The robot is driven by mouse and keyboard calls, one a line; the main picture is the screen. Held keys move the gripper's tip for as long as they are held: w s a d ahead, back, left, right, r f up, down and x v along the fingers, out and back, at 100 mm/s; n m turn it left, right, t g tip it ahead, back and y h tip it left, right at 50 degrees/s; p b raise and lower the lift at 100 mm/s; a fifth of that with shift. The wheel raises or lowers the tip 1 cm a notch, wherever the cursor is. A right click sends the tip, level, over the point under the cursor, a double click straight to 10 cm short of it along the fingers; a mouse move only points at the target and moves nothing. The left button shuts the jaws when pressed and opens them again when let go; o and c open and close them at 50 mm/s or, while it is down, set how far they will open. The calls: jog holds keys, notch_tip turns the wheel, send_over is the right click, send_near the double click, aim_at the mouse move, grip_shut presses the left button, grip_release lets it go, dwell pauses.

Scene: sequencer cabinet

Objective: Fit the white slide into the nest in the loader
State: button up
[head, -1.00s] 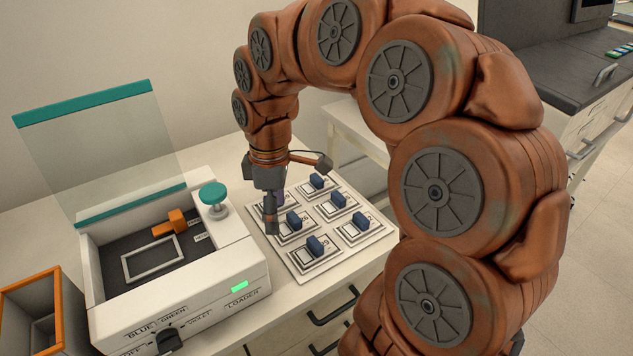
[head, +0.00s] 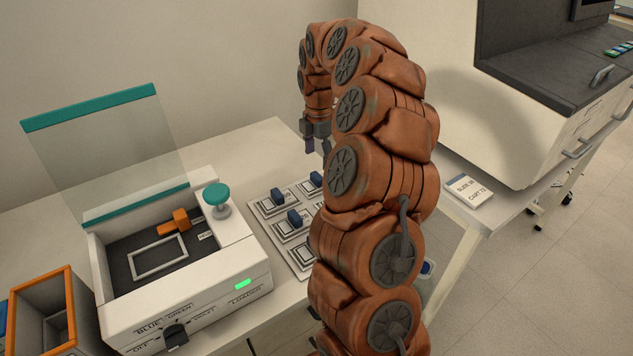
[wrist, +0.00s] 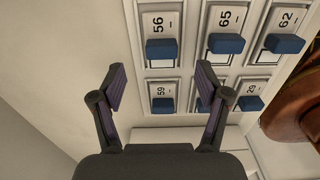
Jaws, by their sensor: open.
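Several white slides with blue grips sit in a rack (head: 297,262); one shows in the head view (head: 272,204). The wrist view shows labelled slides, among them 56 (wrist: 159,22), 65 (wrist: 227,18) and 62 (wrist: 288,17). Which one is meant is not clear. My gripper (head: 317,148) is open and empty, above the rack's far side. In the wrist view its fingers (wrist: 161,85) are spread, with nothing between them. The loader (head: 205,310) stands at left with its clear lid raised. Its nest (head: 158,258) is an empty pale rectangular frame on the dark floor. My arm hides the rack's right part.
An orange clip (head: 180,220) sits behind the nest, and a teal knob (head: 216,195) rises at the loader's right. An orange-rimmed bin (head: 40,290) stands left. A small card (head: 468,190) starting "SLIDE" lies on the right-hand surface, by a large white machine (head: 430,60).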

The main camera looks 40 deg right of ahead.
aim_at(317, 175)
jog(key=shift+s+a+f+p, duration=0.15)
jog(key=shift+f+p, duration=0.55)
jog(key=shift+f, duration=0.8)
jog(key=shift+a+f+p, duration=0.2)
jog(key=shift+f+p, duration=0.45)
jog(key=shift+f, duration=1.3)
jog(key=shift+c, duration=0.4)
jog(key=c, duration=1.3)
